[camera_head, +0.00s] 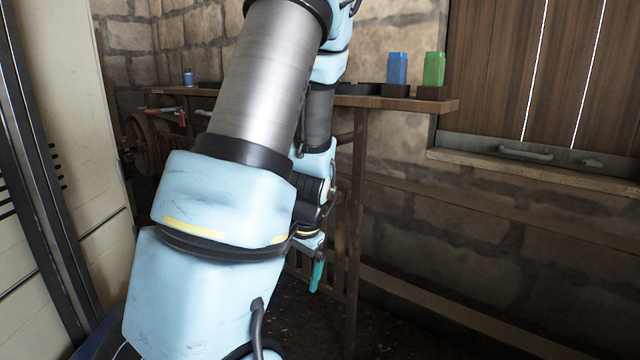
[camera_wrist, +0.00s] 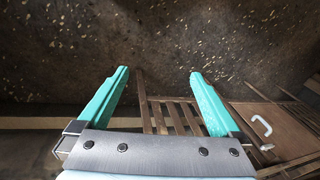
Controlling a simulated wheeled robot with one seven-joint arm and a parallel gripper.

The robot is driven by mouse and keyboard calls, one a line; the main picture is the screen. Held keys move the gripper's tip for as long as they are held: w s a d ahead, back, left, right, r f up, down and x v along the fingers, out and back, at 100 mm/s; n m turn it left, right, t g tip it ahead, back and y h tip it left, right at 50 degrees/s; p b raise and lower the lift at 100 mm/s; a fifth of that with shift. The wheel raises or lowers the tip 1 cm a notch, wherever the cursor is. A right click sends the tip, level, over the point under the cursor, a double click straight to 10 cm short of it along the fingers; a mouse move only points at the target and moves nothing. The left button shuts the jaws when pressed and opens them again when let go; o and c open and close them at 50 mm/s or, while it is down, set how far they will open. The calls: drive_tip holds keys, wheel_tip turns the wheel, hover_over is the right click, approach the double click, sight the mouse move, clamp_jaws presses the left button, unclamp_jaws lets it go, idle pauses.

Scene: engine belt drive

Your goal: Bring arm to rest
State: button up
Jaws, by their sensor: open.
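My gripper (camera_wrist: 158,88) shows in the wrist view with its two teal fingers spread wide apart and nothing between them. In the head view one teal finger of my gripper (camera_head: 317,275) hangs low, pointing down, in front of the wooden table's legs and below its top. My light blue and silver arm fills the middle of the head view and hides part of the table. Below the fingers the wrist view shows dark speckled ground (camera_wrist: 160,40).
A wooden table (camera_head: 440,104) stands against the stone wall, with a blue block (camera_head: 397,68) and a green block (camera_head: 433,69) in dark holders and a small blue spool (camera_head: 189,78). A pale cabinet (camera_head: 75,130) stands at left. The floor at lower right looks clear.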

drive_tip(key=s+a+r+n+h+b, duration=0.2)
drive_tip(key=s+r+n, duration=0.35)
drive_tip(key=s, duration=0.25)
wheel_tip(320, 180, up, 18)
drive_tip(key=p, duration=1.8)
drive_tip(key=shift+d, duration=0.15)
